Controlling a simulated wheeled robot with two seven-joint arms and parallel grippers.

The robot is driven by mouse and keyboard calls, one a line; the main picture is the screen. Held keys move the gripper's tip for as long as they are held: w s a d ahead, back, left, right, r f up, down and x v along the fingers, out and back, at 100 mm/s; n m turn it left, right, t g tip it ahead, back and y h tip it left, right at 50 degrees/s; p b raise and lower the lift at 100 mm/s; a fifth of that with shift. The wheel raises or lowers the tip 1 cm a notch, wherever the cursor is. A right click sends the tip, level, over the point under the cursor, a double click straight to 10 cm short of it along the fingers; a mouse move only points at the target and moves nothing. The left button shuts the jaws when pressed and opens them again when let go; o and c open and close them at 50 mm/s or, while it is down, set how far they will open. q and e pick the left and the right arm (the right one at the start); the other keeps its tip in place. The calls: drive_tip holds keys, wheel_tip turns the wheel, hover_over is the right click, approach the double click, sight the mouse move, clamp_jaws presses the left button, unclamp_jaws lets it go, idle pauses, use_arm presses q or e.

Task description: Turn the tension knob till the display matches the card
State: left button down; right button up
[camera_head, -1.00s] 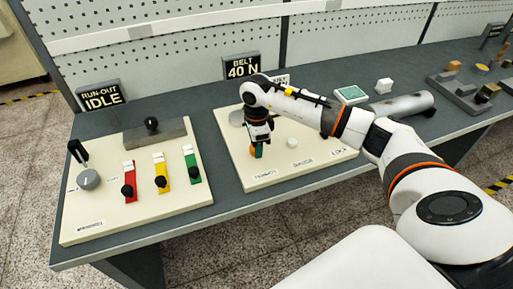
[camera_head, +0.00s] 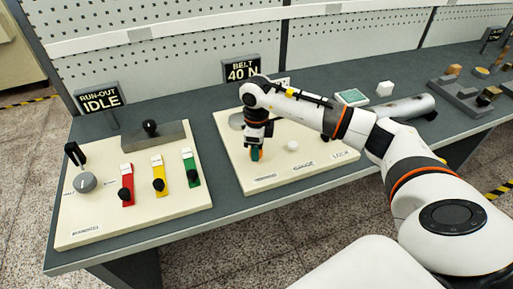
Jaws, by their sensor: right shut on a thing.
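The display sign (camera_head: 241,70) at the back of the bench reads "BELT 40 N". My right gripper (camera_head: 256,158) points down over the left part of the cream panel (camera_head: 240,178) in front of that sign. It is shut on the tension knob, which is mostly hidden by the fingers; a small label (camera_head: 264,177) lies just in front of it. A card (camera_head: 281,82) stands partly behind my right arm beside the display, and its writing cannot be read. My left gripper is not in view.
A second panel (camera_head: 75,215) at the left carries a dial, a black-handled lever and red, yellow and green sliders. A sign (camera_head: 100,100) behind it reads "RUN-OUT IDLE". A white round button (camera_head: 292,146) sits right of my gripper. A grey cylinder (camera_head: 400,107) lies farther right.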

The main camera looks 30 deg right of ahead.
drive_tip(key=o, duration=1)
drive_tip(key=shift+r, duration=0.1)
wheel_tip(320, 180, up, 12)
drive_tip(key=shift+f+b, duration=0.1)
drive_tip(key=shift+b, duration=1.1)
